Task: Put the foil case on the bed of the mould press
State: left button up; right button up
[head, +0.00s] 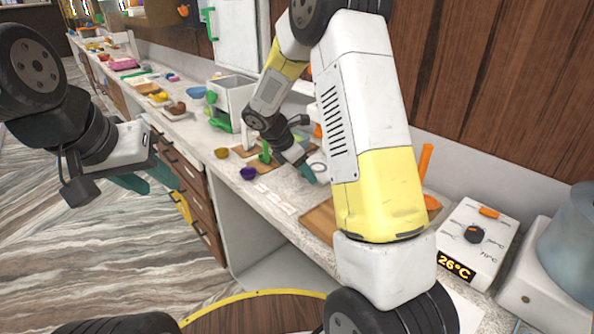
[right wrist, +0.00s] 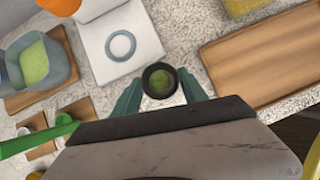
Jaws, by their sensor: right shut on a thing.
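My right gripper (right wrist: 160,90) has its two teal fingers on either side of a small dark round case (right wrist: 160,82) with green inside, which appears to be the foil case. The case is hidden by the gripper in the head view. Just beyond it in the right wrist view is a white square plate (right wrist: 133,59) with a grey ring (right wrist: 121,45), apparently the bed of the mould press. The case is beside the ring, not over it. My left gripper (head: 150,180) is open and empty, out over the floor beside the counter.
Purple (head: 248,173) and gold (head: 221,153) cups stand on the counter to the left. A tub of green filling (right wrist: 35,65) stands left of the plate, and a wooden board (right wrist: 260,60) lies right. A white heater box reading 26°C (head: 478,240) stands nearer.

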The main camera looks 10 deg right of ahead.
aim_at(306, 180)
jog(key=shift+w+d+f, duration=0.1)
jog(key=shift+w+d, duration=0.25)
jog(key=shift+d, duration=0.05)
jog(key=shift+f, duration=1.7)
jog(key=o, duration=1.3)
jog(key=shift+f, duration=0.15)
